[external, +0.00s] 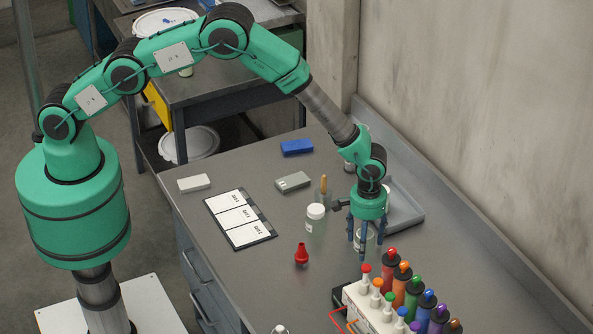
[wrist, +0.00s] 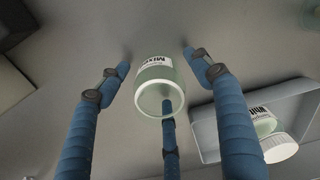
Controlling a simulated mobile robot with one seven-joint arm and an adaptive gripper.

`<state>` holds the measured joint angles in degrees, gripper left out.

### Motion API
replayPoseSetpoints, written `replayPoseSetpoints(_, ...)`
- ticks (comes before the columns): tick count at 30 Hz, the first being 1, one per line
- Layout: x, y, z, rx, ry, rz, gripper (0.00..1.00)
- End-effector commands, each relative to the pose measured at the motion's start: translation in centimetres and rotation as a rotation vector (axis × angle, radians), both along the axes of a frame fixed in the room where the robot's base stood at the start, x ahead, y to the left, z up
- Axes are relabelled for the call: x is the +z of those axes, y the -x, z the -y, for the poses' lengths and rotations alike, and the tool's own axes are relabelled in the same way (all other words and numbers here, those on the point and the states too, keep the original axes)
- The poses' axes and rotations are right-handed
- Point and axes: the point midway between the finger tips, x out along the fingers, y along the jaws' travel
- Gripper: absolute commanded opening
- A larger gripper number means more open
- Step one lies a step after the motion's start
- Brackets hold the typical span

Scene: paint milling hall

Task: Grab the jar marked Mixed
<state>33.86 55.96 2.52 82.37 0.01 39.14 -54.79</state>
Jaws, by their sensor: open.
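The jar marked Mixed (wrist: 158,72) is clear glass with a white label and a pale rim facing the camera. In the wrist view it sits between my three blue fingers, with gaps visible to the left and right ones. The third finger shows over or through its lower part, so contact there cannot be told. My gripper (wrist: 160,60) is open around the jar. In the external view my gripper (external: 364,246) points down at the table, and the jar (external: 370,243) shows partly behind the fingers.
A grey tray (external: 408,214) lies close by on the right; in the wrist view it holds a white-lidded jar (wrist: 280,148). Another white-lidded jar (external: 316,222), a red bottle (external: 301,256) and a rack of colored bottles (external: 375,318) stand near. The table's left front is clearer.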

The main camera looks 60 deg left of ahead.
Motion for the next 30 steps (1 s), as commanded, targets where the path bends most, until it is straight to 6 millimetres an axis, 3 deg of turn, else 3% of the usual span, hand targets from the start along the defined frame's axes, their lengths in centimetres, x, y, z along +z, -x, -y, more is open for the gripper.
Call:
replayPoseSetpoints(2,0.0,0.0,0.0,0.000,0.000,0.000,0.61)
replayPoseSetpoints(8,0.0,0.0,0.0,0.000,0.000,0.000,0.21)
replayPoseSetpoints(22,0.3,0.0,0.0,0.000,0.000,0.000,0.21)
replayPoseSetpoints(30,2.6,0.0,0.0,0.000,0.001,0.001,0.21)
